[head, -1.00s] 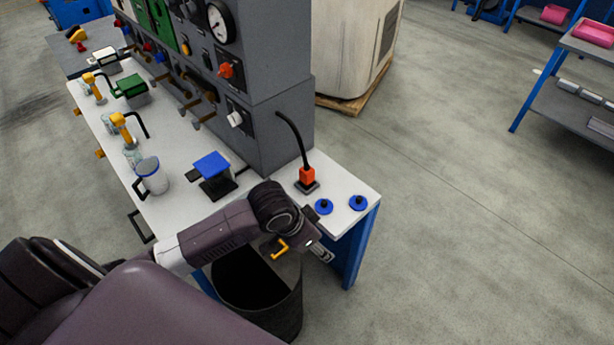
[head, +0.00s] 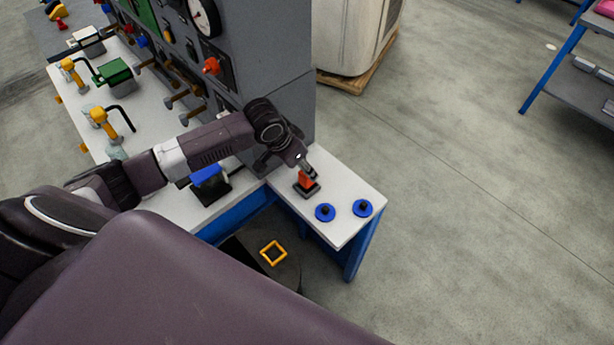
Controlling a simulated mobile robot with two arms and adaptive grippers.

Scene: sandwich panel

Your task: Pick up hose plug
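The orange hose plug (head: 306,181) stands upright in a dark square base on the white bench end, beside the grey panel. Its black hose is hidden behind my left arm and gripper. My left gripper (head: 306,172) reaches down from above, with its fingers at the top of the plug. The fingers are small and partly covered by the wrist, so I cannot tell whether they are open or shut on the plug. My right gripper is not in view.
Two blue round pieces with black knobs (head: 325,212) (head: 363,208) sit close to the right of the plug. The grey panel (head: 262,65) rises behind my arm. A dark bin with a yellow square frame (head: 273,253) stands below the bench.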

